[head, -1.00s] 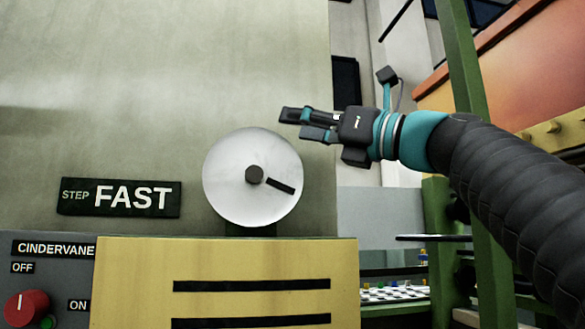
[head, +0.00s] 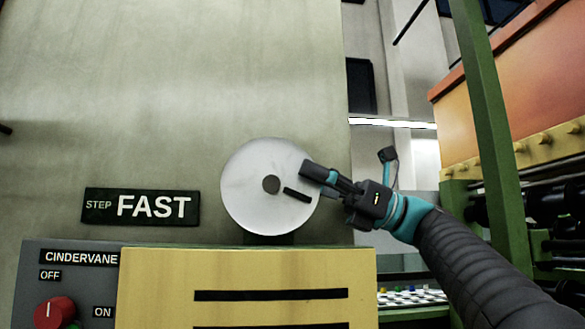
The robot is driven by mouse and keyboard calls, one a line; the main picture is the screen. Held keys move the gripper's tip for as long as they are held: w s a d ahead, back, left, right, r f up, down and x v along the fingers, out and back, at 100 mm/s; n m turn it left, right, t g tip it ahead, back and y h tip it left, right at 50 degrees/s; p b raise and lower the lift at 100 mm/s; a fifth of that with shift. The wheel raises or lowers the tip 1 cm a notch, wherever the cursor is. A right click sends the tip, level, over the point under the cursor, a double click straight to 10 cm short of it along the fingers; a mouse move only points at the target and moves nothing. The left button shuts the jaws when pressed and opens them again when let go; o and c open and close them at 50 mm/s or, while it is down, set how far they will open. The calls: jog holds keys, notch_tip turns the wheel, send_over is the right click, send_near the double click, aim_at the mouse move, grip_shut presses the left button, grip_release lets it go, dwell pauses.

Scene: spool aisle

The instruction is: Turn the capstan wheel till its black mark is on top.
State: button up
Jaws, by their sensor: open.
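The capstan wheel (head: 253,206) is a pale disc with a dark hub (head: 271,185), standing above the yellow cabinet. Its black mark (head: 298,195) is a short bar on the right side, a little below hub height. My gripper (head: 310,173) comes in from the right, with its fingertips over the wheel's right rim in the picture, just above the mark. It holds nothing that I can see. I cannot tell whether the fingers touch the wheel.
The yellow cabinet (head: 150,290) with black slots is below the wheel. A grey panel (head: 90,280) with a red knob (head: 54,312) stands at the lower left, under a FAST sign (head: 140,207). A green post (head: 490,130) rises at the right.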

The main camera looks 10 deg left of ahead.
aim_at(292, 168)
jog(key=shift+x, duration=1.65)
grip_shut()
